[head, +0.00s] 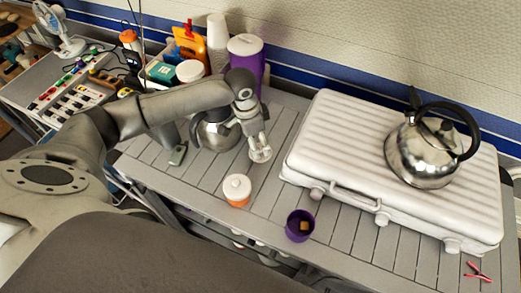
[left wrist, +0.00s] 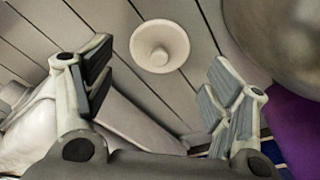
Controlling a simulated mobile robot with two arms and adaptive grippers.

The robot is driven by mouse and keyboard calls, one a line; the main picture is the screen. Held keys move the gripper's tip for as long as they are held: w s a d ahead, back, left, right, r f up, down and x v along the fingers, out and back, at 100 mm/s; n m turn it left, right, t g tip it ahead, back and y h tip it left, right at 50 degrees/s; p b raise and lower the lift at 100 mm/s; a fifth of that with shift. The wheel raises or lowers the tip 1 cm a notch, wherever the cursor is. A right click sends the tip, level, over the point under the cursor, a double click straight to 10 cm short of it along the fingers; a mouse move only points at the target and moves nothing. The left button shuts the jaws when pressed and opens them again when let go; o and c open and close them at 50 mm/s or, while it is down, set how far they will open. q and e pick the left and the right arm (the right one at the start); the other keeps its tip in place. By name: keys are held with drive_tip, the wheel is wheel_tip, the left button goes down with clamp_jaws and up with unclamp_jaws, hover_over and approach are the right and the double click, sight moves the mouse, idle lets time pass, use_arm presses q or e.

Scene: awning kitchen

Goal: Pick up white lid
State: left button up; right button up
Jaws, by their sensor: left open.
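The white lid (left wrist: 160,46) is a small round disc with a raised knob in its middle, lying on the slatted grey table in the left wrist view. In the head view the lid (head: 261,156) is partly covered by my left gripper (head: 256,138), which points down at it beside the steel pot. My left gripper is open and empty. In the left wrist view the lid shows between and beyond its two fingers, untouched as far as I can see. My right gripper is not in view.
The steel pot (head: 212,132) stands close left of the gripper, with a purple canister (head: 250,70) behind. A white ridged case (head: 330,140) carrying a kettle (head: 420,160) is on the right. A white-topped orange jar (head: 237,190) and purple cup (head: 299,226) stand in front.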

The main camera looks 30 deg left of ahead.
sight(260, 148)
use_arm(q)
drive_tip(key=f, duration=0.2)
drive_tip(key=f+p, duration=0.1)
drive_tip(key=f, duration=0.1)
drive_tip(key=shift+w+d+f, duration=0.1)
drive_tip(key=shift+w+d, duration=0.25)
drive_tip(key=shift+f, duration=0.2)
drive_tip(key=shift+c, duration=0.8)
drive_tip(key=c, duration=0.5)
drive_tip(key=shift+s, duration=0.15)
drive_tip(key=c, duration=0.8)
drive_tip(key=shift+f, duration=0.1)
drive_tip(key=shift+c, duration=1.1)
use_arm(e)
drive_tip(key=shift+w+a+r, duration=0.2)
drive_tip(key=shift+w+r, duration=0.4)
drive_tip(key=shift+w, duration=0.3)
